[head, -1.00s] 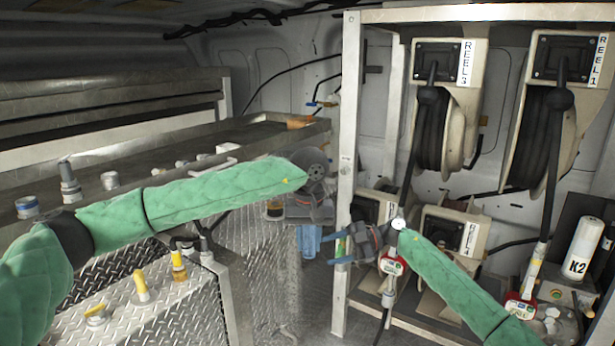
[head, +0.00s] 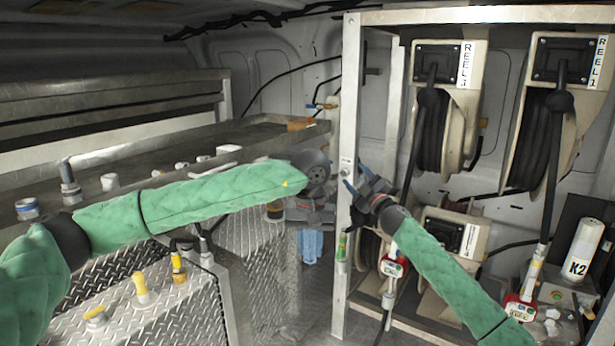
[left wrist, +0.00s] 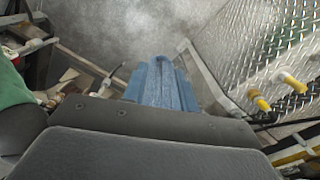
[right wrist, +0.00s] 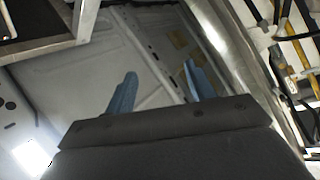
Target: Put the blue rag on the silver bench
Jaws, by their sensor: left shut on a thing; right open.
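My right gripper (head: 355,177) is open and empty in front of the rack post. Its two spread fingers show in the right wrist view (right wrist: 157,85).
The rack post (head: 349,120) stands close to both grippers. Hose reels (head: 440,130) fill the right side. A diamond-plate box (head: 150,315) with yellow-topped fittings is at the front left. Cans and fittings (head: 68,185) stand on the worktop, and an orange-brown block (head: 301,124) lies at its far end.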

